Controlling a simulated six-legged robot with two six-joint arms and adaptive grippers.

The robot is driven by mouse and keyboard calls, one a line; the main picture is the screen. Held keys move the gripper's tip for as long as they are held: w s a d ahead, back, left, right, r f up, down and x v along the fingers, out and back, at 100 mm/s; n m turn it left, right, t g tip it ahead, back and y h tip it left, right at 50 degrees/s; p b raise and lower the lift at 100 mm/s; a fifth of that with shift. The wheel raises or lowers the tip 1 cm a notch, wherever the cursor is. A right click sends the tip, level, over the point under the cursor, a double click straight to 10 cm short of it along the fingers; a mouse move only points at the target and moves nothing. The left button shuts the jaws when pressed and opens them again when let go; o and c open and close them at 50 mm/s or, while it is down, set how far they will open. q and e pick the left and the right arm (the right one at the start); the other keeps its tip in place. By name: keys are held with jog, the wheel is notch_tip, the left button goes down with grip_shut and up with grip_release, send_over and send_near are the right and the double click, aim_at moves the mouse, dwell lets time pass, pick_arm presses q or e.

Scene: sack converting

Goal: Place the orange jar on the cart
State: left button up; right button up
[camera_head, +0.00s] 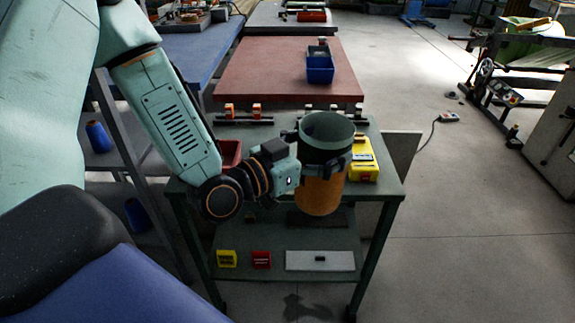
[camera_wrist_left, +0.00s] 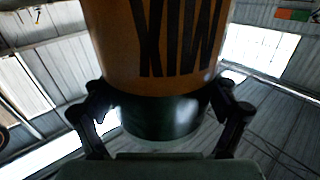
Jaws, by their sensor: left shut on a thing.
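The orange jar (camera_head: 320,194) has an orange lower body and a dark green upper part with an open rim. My left gripper (camera_head: 326,150) is shut around the dark green part and holds the jar upright. In the left wrist view the orange body (camera_wrist_left: 155,45) with dark lettering fills the top, and a finger lies on each side of the green part. The cart (camera_head: 385,185) is a dark green two-level trolley. The jar's bottom shows below the line of the top's near edge, so it appears held off the top. My right gripper is not in view.
A yellow box (camera_head: 362,160) is on the cart top right of the jar, and a red bin (camera_head: 229,154) is at left, partly behind my arm. Small yellow and red boxes (camera_head: 261,259) sit on the lower shelf. A red-topped table (camera_head: 275,75) stands behind.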

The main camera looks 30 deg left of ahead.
pick_arm(q)
jog(key=w+a+r+n+t+y, duration=0.1)
jog(key=w+a+r+n+y, duration=0.3)
jog(key=a, duration=0.3)
jog(key=w+a+r+n+y, duration=0.2)
jog(key=w+a+r+y, duration=0.1)
jog(key=w+a+y, duration=0.4)
notch_tip(320, 180, down, 10)
jog(key=s+a+h+b, duration=0.1)
jog(key=b, duration=0.2)
jog(key=shift+f+h+b, duration=0.25)
jog(key=shift+h+b, duration=0.1)
jog(key=shift+h, duration=0.05)
jog(key=shift+s+a, duration=0.1)
jog(key=shift+s, duration=0.05)
jog(key=o, duration=1.4)
jog(key=shift+f, duration=0.1)
jog(key=shift+o, duration=0.6)
